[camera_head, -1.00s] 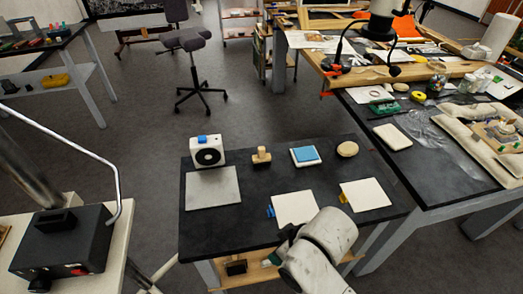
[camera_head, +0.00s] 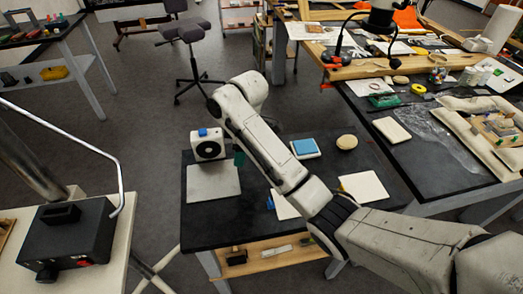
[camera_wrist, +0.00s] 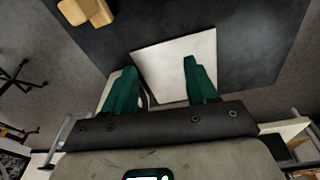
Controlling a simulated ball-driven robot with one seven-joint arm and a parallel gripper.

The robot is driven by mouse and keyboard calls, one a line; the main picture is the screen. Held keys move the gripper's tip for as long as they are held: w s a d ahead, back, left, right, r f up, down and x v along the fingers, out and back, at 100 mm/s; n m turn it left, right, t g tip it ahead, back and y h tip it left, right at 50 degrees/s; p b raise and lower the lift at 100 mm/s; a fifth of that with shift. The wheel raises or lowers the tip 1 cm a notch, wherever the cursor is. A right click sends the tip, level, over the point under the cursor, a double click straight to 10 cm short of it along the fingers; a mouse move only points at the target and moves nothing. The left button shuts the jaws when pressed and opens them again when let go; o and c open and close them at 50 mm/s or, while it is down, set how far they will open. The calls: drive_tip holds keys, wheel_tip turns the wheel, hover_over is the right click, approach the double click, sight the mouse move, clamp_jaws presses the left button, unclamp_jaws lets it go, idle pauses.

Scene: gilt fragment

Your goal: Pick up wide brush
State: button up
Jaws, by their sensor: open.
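A tan wooden piece (camera_wrist: 88,12), which may be the wide brush, lies on the black table at the upper left of the wrist view and is cut off by the frame edge. In the head view my arm hides the spot where a small wooden object stood earlier. My gripper (camera_wrist: 160,67) has two green fingers spread apart with nothing between them. A pale square plate (camera_wrist: 180,62) lies beyond and below the fingers. In the head view only a bit of green of my gripper (camera_head: 239,158) shows beside my arm.
The black table (camera_head: 215,222) also holds a white fan-like box (camera_head: 208,146), a grey plate (camera_head: 212,182), a blue-topped pad (camera_head: 305,148), a round tan disc (camera_head: 347,142) and a cream tile (camera_head: 364,187). A shelf below holds small items.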

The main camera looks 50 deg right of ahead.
drive_tip(key=shift+n+g+h, duration=0.5)
drive_tip(key=shift+n+g, duration=0.3)
drive_tip(key=d+r, duration=0.1)
drive_tip(key=d, duration=0.2)
drive_tip(key=d+r, duration=0.2)
drive_tip(key=d, duration=0.1)
drive_tip(key=d+r, duration=0.1)
drive_tip(key=d, duration=0.2)
drive_tip(key=shift+w+d+r, duration=0.15)
drive_tip(key=shift+w, duration=0.15)
drive_tip(key=shift+d+f, duration=0.1)
drive_tip(key=shift+f, duration=0.2)
wheel_tip(320, 180, down, 3)
drive_tip(key=shift+r+b, duration=0.15)
drive_tip(key=shift+b, duration=0.6)
drive_tip(key=shift+w+d+f+p, duration=0.1)
drive_tip(key=shift+f+p, duration=0.35)
drive_tip(key=shift+f, duration=1.4)
drive_tip(key=shift+w+d+f+p, duration=0.1)
drive_tip(key=shift+f+p, duration=0.3)
drive_tip(key=shift+f, duration=1.4)
drive_tip(key=shift+c, duration=0.3)
clamp_jaws()
